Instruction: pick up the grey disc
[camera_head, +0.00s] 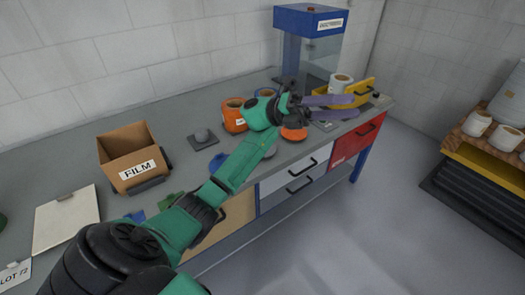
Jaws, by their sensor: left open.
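A small grey round piece (269,152), which looks like the grey disc, lies near the front edge of the workbench (180,165), partly hidden by my left arm. A second grey round piece (202,136) sits on a dark square plate farther left. My left gripper (356,106) has two purple fingers, spread apart and empty. It reaches over the right end of the bench, to the right of both grey pieces. An orange disc (294,134) lies just below the gripper's wrist. My right gripper is not in view.
An orange container (234,115) stands behind my arm. A yellow tray (358,92) and white roll (341,82) are by the fingers. A blue-topped cabinet (310,18) stands behind. A FILM box (128,155) is at left. Another stand with rolls (476,123) is at right.

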